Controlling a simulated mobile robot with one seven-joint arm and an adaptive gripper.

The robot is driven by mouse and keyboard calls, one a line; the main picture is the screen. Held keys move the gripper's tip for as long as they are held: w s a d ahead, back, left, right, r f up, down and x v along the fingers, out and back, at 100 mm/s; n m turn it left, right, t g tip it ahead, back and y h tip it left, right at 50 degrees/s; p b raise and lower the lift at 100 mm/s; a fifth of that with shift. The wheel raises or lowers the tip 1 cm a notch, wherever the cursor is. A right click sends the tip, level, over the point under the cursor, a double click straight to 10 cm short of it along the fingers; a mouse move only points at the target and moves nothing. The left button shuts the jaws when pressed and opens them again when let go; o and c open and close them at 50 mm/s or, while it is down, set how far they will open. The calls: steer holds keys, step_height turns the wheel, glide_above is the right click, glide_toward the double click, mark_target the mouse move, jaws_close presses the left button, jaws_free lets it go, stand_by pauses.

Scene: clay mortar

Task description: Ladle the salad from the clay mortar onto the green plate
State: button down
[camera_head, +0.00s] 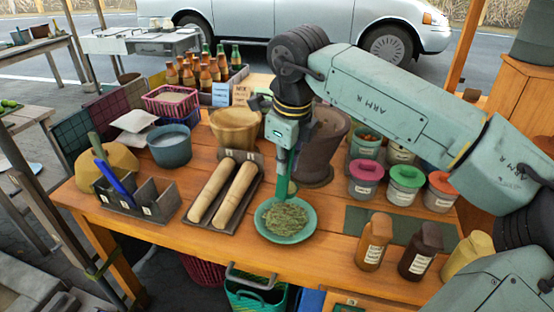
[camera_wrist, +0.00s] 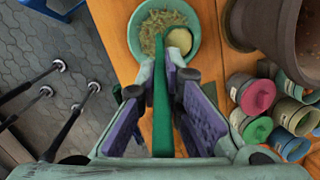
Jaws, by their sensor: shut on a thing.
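The green plate (camera_head: 262,232) lies near the table's front edge with a heap of shredded green salad (camera_head: 286,217) on it. The plate (camera_wrist: 136,35) and salad (camera_wrist: 156,25) also show in the wrist view. My gripper (camera_head: 284,152) is shut on the green handle of the ladle (camera_head: 282,180), which points down at the plate. In the wrist view the handle (camera_wrist: 162,110) runs between the purple-padded fingers, and the pale bowl end is over the plate's edge. The brown clay mortar (camera_head: 323,150) stands just behind; its inside is hidden.
Lidded jars (camera_head: 405,183) stand right of the mortar, and shaker bottles (camera_head: 373,241) right of the plate. A tray with two rolling pins (camera_head: 235,193) lies left of the plate. A wooden bowl (camera_head: 236,128) and blue pot (camera_head: 169,147) stand farther back.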

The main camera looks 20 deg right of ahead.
steer(key=s+d+f+m+t+y+b, duration=0.1)
steer(key=s+d+f+t+y+b, duration=0.5)
steer(key=b, duration=1)
steer(key=s+f+t+y, duration=0.1)
steer(key=f+t, duration=0.1)
steer(key=t, duration=0.1)
steer(key=shift+s+d+b, duration=0.15)
steer(key=shift+d+b, duration=0.05)
steer(key=shift+b, duration=0.15)
